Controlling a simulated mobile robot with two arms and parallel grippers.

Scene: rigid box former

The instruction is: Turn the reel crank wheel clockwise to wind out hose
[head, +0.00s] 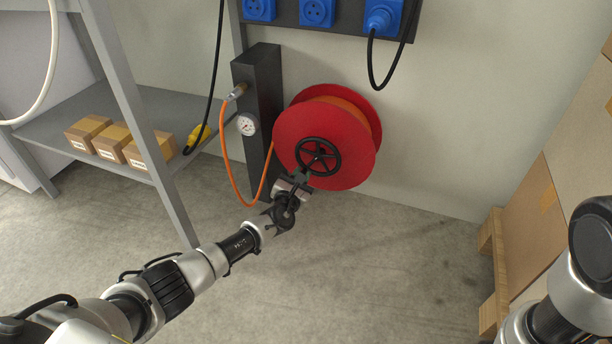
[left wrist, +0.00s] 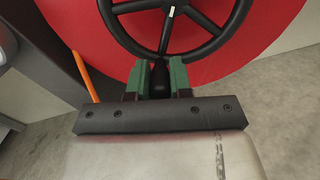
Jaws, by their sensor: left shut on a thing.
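The red hose reel (head: 350,120) is mounted by the wall in the middle of the head view, with orange hose showing behind its front disc. The black crank wheel (head: 318,157) sits on the front of the reel; in the left wrist view the wheel (left wrist: 205,22) shows its spokes and a small white mark near the hub. My left gripper (head: 300,180) is at the wheel's lower edge. In the left wrist view the green-padded fingers (left wrist: 162,80) are shut on the dark handle (left wrist: 160,80) of the wheel. My right gripper is not in view; only part of my right arm shows.
A dark post (head: 260,90) with a pressure gauge (head: 247,124) and an orange hose (head: 224,150) stands just left of the reel. A grey shelf (head: 60,125) with small boxes is at left. Large cartons (head: 525,225) on a pallet stand at right. The floor between is clear.

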